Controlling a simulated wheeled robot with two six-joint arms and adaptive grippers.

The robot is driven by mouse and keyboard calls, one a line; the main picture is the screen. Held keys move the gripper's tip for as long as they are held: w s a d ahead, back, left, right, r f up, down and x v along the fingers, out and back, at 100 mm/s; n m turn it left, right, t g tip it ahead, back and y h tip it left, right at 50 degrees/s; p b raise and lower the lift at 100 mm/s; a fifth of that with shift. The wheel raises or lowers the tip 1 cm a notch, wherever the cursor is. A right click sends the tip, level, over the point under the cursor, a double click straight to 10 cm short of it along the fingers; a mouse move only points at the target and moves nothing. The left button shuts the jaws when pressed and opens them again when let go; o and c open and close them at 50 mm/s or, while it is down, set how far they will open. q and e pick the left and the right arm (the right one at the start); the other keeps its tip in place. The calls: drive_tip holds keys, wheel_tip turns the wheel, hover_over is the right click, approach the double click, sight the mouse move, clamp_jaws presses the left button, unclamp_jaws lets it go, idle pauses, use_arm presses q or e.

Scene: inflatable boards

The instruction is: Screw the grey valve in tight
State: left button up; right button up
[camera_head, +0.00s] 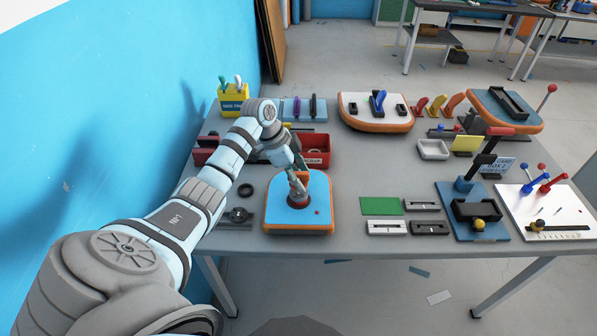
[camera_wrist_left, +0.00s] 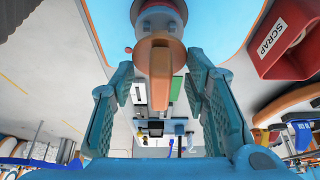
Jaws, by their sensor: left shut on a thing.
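The grey valve (camera_head: 298,198) stands upright on the blue board (camera_head: 318,186) with an orange rim, inside a dark red ring. My left gripper (camera_head: 294,182) reaches down onto it from above and is shut on it. In the left wrist view, the grey valve (camera_wrist_left: 160,12) shows at the top between the two fingers (camera_wrist_left: 160,75), with an orange tab-like part in front of it. The fingers hide part of the valve, and I cannot see whether its lower edge sits flush in the ring. My right gripper is not in view.
A red scrap bin (camera_head: 312,149) stands behind the board. A dark fixture (camera_head: 237,216) and a black ring (camera_head: 246,190) lie to its left. A green plate (camera_head: 381,206) and grey blocks lie to its right. The table middle behind them is clear.

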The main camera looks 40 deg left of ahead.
use_arm(q)
drive_tip(key=shift+p, duration=0.4)
idle(0.5)
drive_tip(key=shift+p, duration=0.3)
idle(0.5)
drive_tip(key=shift+r+p, duration=0.1)
drive_tip(key=shift+p, duration=0.25)
drive_tip(key=shift+f+b, duration=0.7)
drive_tip(key=shift+f, duration=0.4)
